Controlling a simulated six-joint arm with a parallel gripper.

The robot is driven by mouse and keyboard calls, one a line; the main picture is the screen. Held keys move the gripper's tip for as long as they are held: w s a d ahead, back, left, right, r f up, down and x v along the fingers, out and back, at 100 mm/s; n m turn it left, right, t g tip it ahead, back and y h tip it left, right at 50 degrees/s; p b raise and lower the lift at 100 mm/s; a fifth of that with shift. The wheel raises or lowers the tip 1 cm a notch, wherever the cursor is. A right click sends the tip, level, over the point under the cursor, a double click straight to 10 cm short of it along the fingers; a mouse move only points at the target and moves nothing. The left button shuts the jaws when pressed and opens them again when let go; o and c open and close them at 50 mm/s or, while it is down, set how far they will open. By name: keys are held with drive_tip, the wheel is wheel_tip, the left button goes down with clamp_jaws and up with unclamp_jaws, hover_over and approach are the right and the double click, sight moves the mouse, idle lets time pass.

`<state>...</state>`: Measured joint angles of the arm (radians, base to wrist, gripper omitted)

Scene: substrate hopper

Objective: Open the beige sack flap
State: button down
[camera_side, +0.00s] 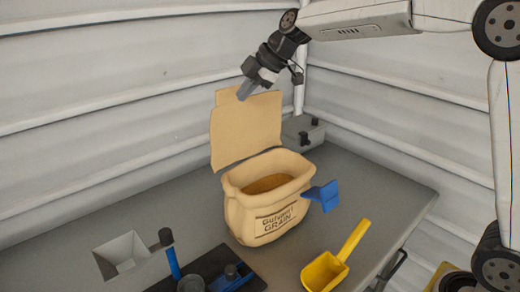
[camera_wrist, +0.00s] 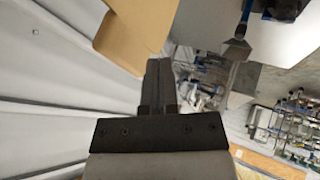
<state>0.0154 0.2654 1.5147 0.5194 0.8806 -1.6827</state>
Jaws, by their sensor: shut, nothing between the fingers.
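The beige sack (camera_side: 262,222) stands on the grey bench with its mouth open and brown grain (camera_side: 268,184) showing inside. Its label reads in part "GRAIN". The beige flap (camera_side: 245,132) stands upright behind the mouth, raised clear of it. My gripper (camera_side: 242,94) is at the flap's top edge, with the fingers together and pointing down left. I cannot tell whether it touches the flap. In the wrist view the flap (camera_wrist: 137,28) shows at the top, beyond the closed fingers (camera_wrist: 160,68).
A blue piece (camera_side: 322,196) sticks out at the sack's right side. A yellow scoop (camera_side: 337,262) lies at the front right. A square funnel opening (camera_side: 121,254) is at the left. Blue-handled tools (camera_side: 174,260) stand on a dark mat at the front. A ribbed wall is behind.

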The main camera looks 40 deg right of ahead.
drive_tip(key=shift+w, duration=0.95)
drive_tip(key=shift+w+r, duration=0.1)
drive_tip(key=shift+w+r, duration=0.1)
drive_tip(key=shift+w, duration=1.8)
drive_tip(key=shift+w+d+f, duration=0.1)
drive_tip(key=shift+w, duration=1.05)
drive_tip(key=shift+w+f, duration=0.1)
drive_tip(key=shift+w, duration=1)
drive_tip(key=shift+s, duration=0.15)
drive_tip(key=shift+s+f, duration=0.1)
drive_tip(key=shift+s, duration=0.55)
drive_tip(key=shift+s, duration=0.15)
